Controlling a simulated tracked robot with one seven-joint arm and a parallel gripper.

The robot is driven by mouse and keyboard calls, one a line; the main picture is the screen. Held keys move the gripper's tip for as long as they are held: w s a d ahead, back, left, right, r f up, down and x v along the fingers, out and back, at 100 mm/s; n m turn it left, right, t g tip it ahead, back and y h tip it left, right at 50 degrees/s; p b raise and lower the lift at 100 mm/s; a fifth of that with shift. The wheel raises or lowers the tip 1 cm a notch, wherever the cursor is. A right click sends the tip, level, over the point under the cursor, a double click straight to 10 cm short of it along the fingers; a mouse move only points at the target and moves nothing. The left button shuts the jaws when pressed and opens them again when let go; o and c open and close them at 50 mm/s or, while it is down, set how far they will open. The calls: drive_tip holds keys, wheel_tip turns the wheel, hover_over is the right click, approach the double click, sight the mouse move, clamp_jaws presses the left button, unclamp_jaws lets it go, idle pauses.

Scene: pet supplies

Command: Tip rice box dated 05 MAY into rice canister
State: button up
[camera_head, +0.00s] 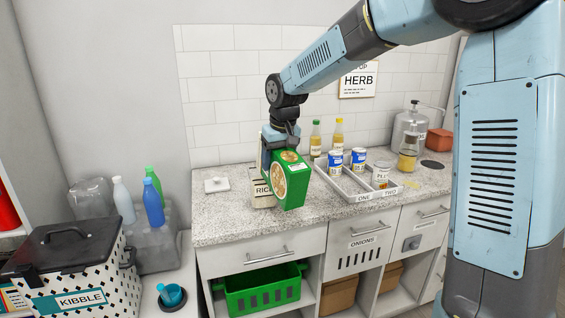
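A green box (294,186) with round pictures of food on it is held in my gripper (272,158), tilted, over the counter. A small pale label shows on its upper face, but its date is too small to read. The canister (263,195) labelled RIC…, cream coloured, stands on the counter just behind and left of the box's lower part. The box hides part of the canister and its mouth, so I cannot tell whether they touch or whether anything pours. A white lid (217,185) with a knob lies on the counter to the left.
A divided tray (357,197) marked ONE and TWO holds blue-and-white cans (335,162) and a jar (380,175) to the right. Two bottles (315,140) stand behind it. A KIBBLE bin (70,270) is at lower left. The counter's front left is clear.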

drive_tip(key=shift+w+a+r+g+h, duration=0.15)
drive_tip(key=shift+w+r+g+h, duration=0.2)
drive_tip(key=shift+r+g, duration=0.35)
drive_tip(key=shift+w+r, duration=0.1)
drive_tip(key=shift+w+a+r+g, duration=0.1)
drive_tip(key=shift+w+r+g, duration=0.05)
drive_tip(key=shift+r+g, duration=0.15)
drive_tip(key=shift+w+r+h, duration=0.1)
drive_tip(key=shift+h, duration=0.15)
idle(2.9)
drive_tip(key=shift+w+a+r+g, duration=0.1)
drive_tip(key=shift+r+g, duration=0.05)
drive_tip(key=shift+g, duration=0.15)
idle(3.5)
